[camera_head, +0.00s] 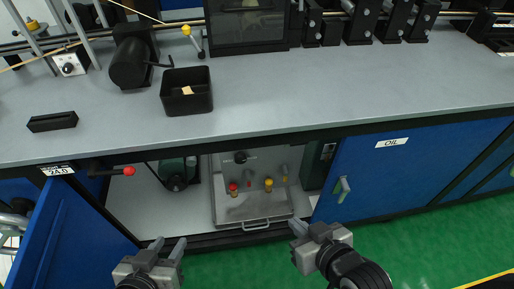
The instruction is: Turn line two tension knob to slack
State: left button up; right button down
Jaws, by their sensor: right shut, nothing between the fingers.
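No knob in view carries a readable "line two" label, so I cannot tell which is the tension knob. A black knob (68,68) sits on a small white box at the back left of the bench. Another black knob (240,157) is on the grey panel inside the open cabinet, above a red knob (233,187) and a yellow knob (268,183). My left gripper (169,244) is open and empty in front of the cabinet, low in the view. Neither touches a knob.
The grey bench top (300,95) holds a black open bin (187,98), a black block (52,122) and a black motor-like cylinder (130,62). A red-tipped lever (128,171) juts below its edge. A blue door (75,240) stands open at left; the "OIL" door (420,165) is shut.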

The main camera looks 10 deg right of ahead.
aim_at(240, 158)
jog(key=u, duration=2.25)
jog(key=k, duration=1.65)
jog(key=z, duration=2.1)
jog(key=i, duration=1)
jog(key=z, duration=0.05)
